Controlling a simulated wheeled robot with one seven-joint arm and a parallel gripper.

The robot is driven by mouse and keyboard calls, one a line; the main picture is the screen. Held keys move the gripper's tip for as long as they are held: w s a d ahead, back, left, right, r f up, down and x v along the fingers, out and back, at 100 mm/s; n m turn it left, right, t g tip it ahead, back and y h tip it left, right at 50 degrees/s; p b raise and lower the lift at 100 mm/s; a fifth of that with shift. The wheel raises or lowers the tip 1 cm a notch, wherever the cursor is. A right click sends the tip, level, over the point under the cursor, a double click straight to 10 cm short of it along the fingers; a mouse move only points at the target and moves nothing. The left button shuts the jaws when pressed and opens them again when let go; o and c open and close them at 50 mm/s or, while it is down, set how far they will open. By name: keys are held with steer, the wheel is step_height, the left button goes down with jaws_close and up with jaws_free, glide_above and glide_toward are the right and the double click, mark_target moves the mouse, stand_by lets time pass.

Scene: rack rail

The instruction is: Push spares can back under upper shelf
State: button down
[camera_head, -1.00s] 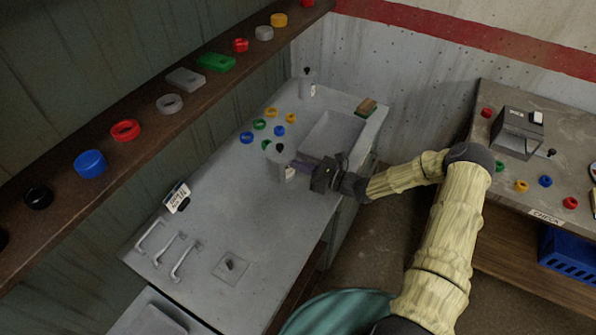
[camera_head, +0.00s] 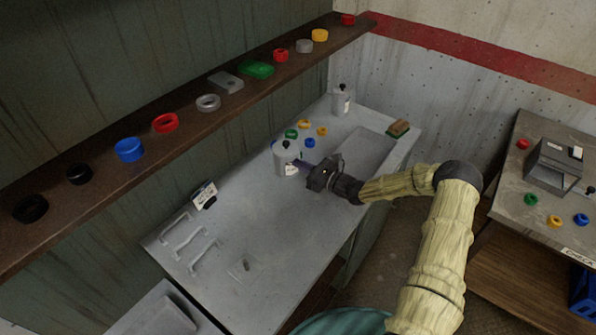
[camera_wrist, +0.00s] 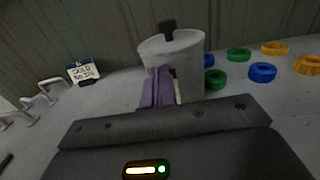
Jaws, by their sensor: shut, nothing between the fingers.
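A grey lidded can (camera_head: 286,158) with a black knob and a pale label stands upright on the grey bench. The label is too small to read, so I cannot confirm that it is the spares can. My gripper (camera_head: 300,164) is shut and empty, with its purple fingertips against or very near the can's side facing the room. In the wrist view the can (camera_wrist: 185,60) stands just beyond the fingers (camera_wrist: 157,88), which hide part of its label. The brown upper shelf (camera_head: 190,128) runs along the wall above and behind the can.
A similar can (camera_head: 342,102) stands at the bench's far end, near a sunken basin (camera_head: 362,152) and a brush-like block (camera_head: 398,128). Coloured rings lie beside the nearer can. A small sign (camera_head: 204,195) and metal handles (camera_head: 188,240) are to its left. Bare bench lies in front.

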mark_target(293, 171)
steer(key=x, duration=0.4)
steer(key=shift+b, duration=0.4)
steer(key=shift+a, duration=0.1)
steer(key=shift+s+d, duration=0.2)
steer(key=shift+d, duration=0.25)
steer(key=b+v, duration=0.1)
steer(key=v, duration=1.1)
steer(key=shift+s+d, duration=0.1)
steer(key=shift+s, duration=0.15)
steer(key=shift+s+d, duration=0.1)
steer(key=shift+d, duration=0.25)
steer(key=shift+a, duration=0.1)
